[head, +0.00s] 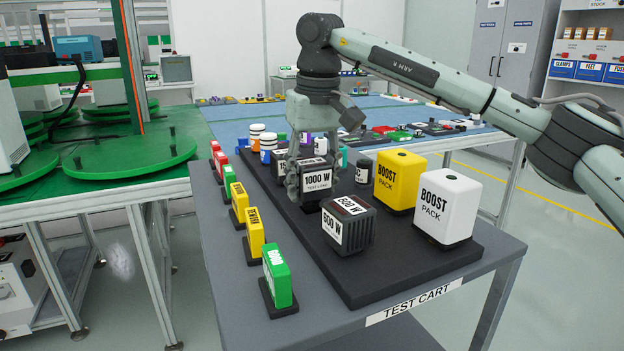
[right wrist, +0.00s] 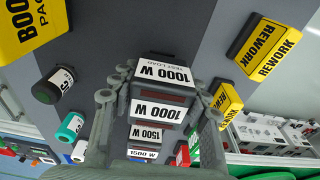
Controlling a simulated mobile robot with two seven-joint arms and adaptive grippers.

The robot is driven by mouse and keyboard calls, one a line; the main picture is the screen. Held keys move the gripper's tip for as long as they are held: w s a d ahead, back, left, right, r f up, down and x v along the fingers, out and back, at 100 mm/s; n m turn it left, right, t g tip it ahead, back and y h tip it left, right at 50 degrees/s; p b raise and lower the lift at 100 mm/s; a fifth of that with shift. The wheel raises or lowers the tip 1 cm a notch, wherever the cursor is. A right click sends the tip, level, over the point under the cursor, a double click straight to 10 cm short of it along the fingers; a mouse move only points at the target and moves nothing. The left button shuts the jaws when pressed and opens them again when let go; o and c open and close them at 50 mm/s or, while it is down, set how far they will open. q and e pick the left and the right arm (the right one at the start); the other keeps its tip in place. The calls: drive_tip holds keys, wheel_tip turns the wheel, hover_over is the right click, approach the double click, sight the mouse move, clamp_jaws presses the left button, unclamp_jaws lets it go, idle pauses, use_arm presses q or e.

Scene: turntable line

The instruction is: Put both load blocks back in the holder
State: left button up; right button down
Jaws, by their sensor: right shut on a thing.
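My right gripper (head: 310,184) points down over the test cart and is shut on a dark load block labelled 1000 W (head: 319,179). In the right wrist view the 1000 W block (right wrist: 160,90) sits between the fingers. Whether it rests on the dark base below or hangs just above it, I cannot tell. A second dark load block, labelled 600 W (head: 348,226), stands nearer the front on the black board (head: 405,268), turned at an angle. Blocks labelled 1500 W (right wrist: 145,134) show beyond the held block. Which part is the holder is not clear. My left gripper is not in view.
A yellow boost pack (head: 398,181) and a white one (head: 446,207) stand right of the blocks. Yellow rework tags (head: 253,233) and a green tag (head: 277,277) line the cart's left edge. The front of the board is clear.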

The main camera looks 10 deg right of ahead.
drive_tip(key=shift+f, duration=0.9)
drive_tip(key=c, duration=0.7)
unclamp_jaws()
